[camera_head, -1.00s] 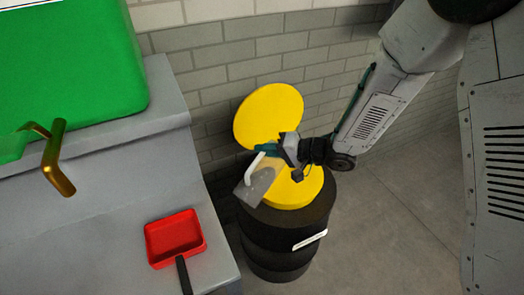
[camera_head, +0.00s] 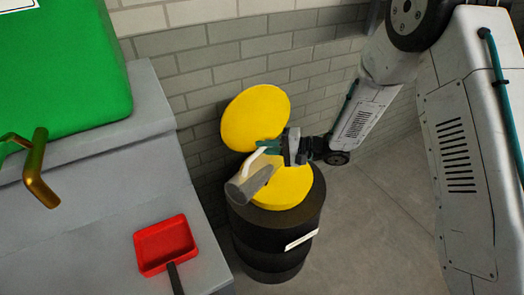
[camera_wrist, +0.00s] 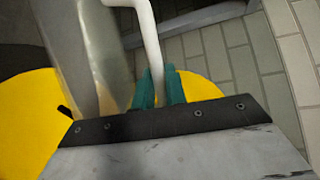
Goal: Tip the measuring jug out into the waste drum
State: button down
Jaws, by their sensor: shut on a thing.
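The measuring jug (camera_head: 249,184) is a see-through grey vessel with a white handle. My gripper (camera_head: 268,149) is shut on the handle, its teal fingers on either side of it, as the wrist view (camera_wrist: 158,92) also shows. The jug (camera_wrist: 85,45) is strongly tilted, its far end pointing down and left in the head view. It hangs above the front left of the waste drum (camera_head: 268,245), a black drum with a yellow top. The drum's round yellow lid (camera_head: 254,115) stands raised behind. I cannot tell whether anything is in the jug.
A grey bench (camera_head: 110,200) stands left of the drum. It carries a green box (camera_head: 65,70), a brass handle-like part (camera_head: 38,170) and a red scoop (camera_head: 165,244). A brick wall (camera_head: 200,60) is close behind the drum. The floor at right is clear.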

jog(key=shift+w+d+r+m+y, duration=0.15)
jog(key=shift+w+d+m+y, duration=0.2)
jog(key=shift+w+m, duration=0.3)
jog(key=shift+w+d+r+m+y, duration=0.15)
jog(key=shift+w+d+m, duration=0.3)
jog(key=shift+w, duration=0.3)
dwell(1.8)
